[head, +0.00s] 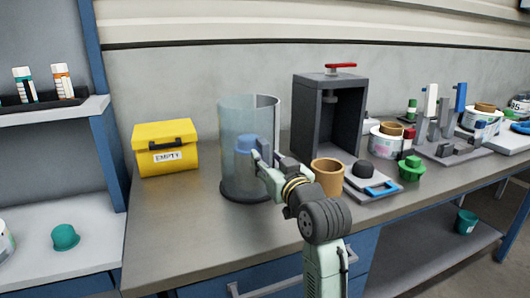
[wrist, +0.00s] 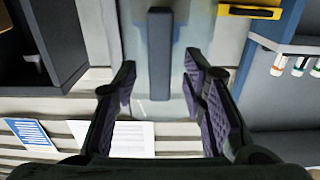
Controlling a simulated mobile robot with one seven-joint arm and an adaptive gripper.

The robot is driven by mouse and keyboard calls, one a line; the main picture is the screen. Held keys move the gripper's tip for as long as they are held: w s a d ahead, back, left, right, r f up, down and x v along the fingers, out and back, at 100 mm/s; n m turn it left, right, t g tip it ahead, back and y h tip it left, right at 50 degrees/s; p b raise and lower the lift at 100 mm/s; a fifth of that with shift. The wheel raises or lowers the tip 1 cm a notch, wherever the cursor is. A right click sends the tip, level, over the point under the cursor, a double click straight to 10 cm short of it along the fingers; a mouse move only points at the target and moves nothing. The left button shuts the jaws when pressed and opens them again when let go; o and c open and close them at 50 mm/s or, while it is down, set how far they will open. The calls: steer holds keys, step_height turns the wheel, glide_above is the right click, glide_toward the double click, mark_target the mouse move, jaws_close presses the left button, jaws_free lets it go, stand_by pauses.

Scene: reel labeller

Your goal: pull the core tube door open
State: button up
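The core tube (head: 233,165) is a clear, upright cylinder on a dark round base, on the bench left of centre, with a blue piece (head: 246,145) inside it. My gripper (head: 268,155) is at the tube's right front side. In the wrist view, a dark upright bar (wrist: 160,40), which looks like the door's handle, stands against the clear wall. My open fingers (wrist: 160,62) are on either side of the bar, with a gap showing on both sides. In the head view the gripper hides the handle. The door looks shut, though its edge is hard to make out.
A yellow box (head: 165,152) stands left of the tube. A dark press frame (head: 308,108) with a red handle stands behind right. A tan core (head: 327,178) and a tray with a blue handle (head: 381,188) sit right of my gripper. The bench front left is clear.

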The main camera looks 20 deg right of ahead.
steer(key=shift+w+a, duration=0.1)
steer(key=shift+w, duration=1.15)
steer(key=shift+c, duration=0.5)
jaws_close()
